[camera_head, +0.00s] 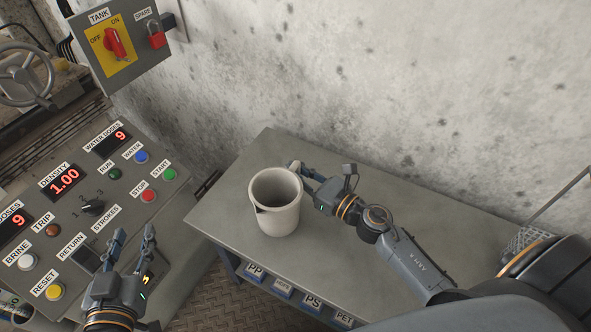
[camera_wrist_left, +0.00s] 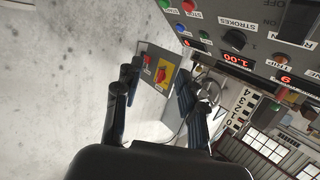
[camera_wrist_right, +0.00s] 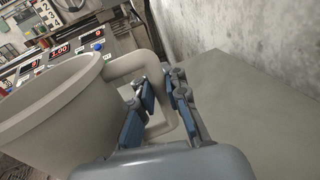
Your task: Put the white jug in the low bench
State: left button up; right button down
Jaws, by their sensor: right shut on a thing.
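The white jug (camera_head: 277,207) is upright at the left part of the low bench (camera_head: 350,238), over its grey top. From this angle I cannot tell whether its base touches the bench. My right gripper (camera_head: 299,173) is shut on the jug's handle, at the jug's right side. In the right wrist view the jug (camera_wrist_right: 50,110) fills the left side and the fingers (camera_wrist_right: 165,105) close around its handle (camera_wrist_right: 150,65). My left gripper (camera_head: 134,238) is open and empty in front of the control panel. Its spread fingers also show in the left wrist view (camera_wrist_left: 155,90).
The control panel (camera_head: 125,190) with buttons and red displays stands left of the bench. A tank switch box (camera_head: 118,45) hangs above it. A concrete wall (camera_head: 380,80) runs behind the bench. Labelled bins (camera_head: 283,287) sit under the bench's front edge. The bench top's right part looks clear.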

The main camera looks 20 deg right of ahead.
pick_arm(q)
jog(key=shift+r, duration=0.3)
jog(key=shift+w+d+r+t, duration=0.15)
jog(key=shift+r+t, duration=0.1)
jog(key=shift+t, duration=0.15)
pick_arm(e)
jog(key=shift+f, duration=0.15)
pick_arm(q)
jog(key=shift+d+r, duration=0.1)
jog(key=shift+r, duration=0.15)
pick_arm(e)
jog(key=c, duration=1.3)
grip_release()
pick_arm(q)
jog(key=shift+w, duration=0.1)
